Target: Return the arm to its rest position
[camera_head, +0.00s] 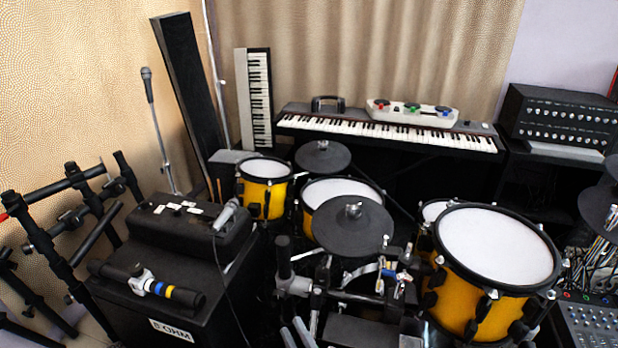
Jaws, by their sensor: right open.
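My right gripper (358,282) shows at the bottom centre, dark against the black drum hardware, so its outline is hard to separate. It appears open, with nothing seen between its fingers. It is in front of a round black pad (350,228) and left of the large yellow drum (497,245) in the picture. I cannot tell whether it touches the hardware around it. The rest of the right arm is hardly seen. My left gripper is not in view.
Smaller yellow drums (264,168) stand behind. A black speaker box (180,322) carrying a microphone (226,214) is at left, beside black rack tubes (45,250). A mixer (592,325) is at lower right. A keyboard (390,132) stands at the back. Little free room shows.

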